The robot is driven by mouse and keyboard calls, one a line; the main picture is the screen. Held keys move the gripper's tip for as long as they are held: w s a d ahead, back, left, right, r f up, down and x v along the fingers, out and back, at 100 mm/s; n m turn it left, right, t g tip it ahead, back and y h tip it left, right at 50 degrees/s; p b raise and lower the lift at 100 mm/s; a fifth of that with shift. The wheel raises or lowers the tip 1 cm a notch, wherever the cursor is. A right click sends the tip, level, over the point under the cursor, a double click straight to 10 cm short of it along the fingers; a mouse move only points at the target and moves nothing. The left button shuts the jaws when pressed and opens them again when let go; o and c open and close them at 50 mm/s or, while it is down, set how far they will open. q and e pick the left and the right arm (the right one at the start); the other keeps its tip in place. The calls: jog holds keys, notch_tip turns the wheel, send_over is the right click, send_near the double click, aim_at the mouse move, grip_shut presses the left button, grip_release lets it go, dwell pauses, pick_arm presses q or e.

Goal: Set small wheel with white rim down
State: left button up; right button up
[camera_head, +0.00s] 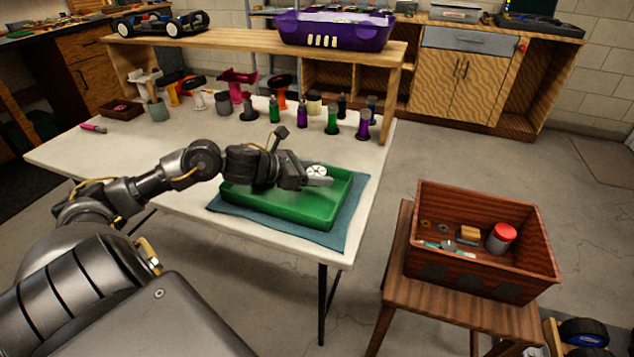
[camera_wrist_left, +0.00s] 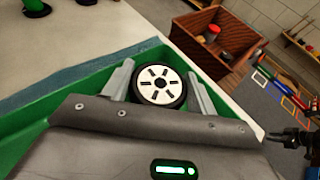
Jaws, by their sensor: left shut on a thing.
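The small wheel with a white rim and black tyre (camera_wrist_left: 159,85) is between the two fingers of my left gripper (camera_wrist_left: 160,88), which is shut on it. In the head view the wheel (camera_head: 317,171) shows its white rim over the green tray (camera_head: 337,200). The gripper (camera_head: 314,178) is over the tray's right part. Whether the wheel touches the tray floor cannot be told. The green tray lies on a blue-grey mat (camera_head: 343,238) on the white table (camera_head: 60,152).
Several bottles and stands, among them a green bottle (camera_head: 332,120), stand behind the tray. A wooden box (camera_head: 430,262) with small items is on a stool to the right. A shelf (camera_head: 240,40) holds a purple bin (camera_head: 335,30) and a car chassis (camera_head: 160,24).

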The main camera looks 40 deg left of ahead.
aim_at(317, 190)
pick_arm(q)
jog(key=shift+w+a+f, duration=0.1)
jog(key=shift+w+f, duration=0.15)
jog(key=shift+f, duration=0.1)
notch_tip(317, 190, down, 2)
jog(key=shift+f, duration=0.45)
pick_arm(e)
jog(key=shift+f, duration=0.15)
pick_arm(q)
jog(key=shift+f, duration=0.1)
jog(key=shift+f, duration=0.1)
jog(key=o, duration=0.7)
pick_arm(e)
jog(key=shift+w+r, duration=0.15)
jog(key=shift+r, duration=0.45)
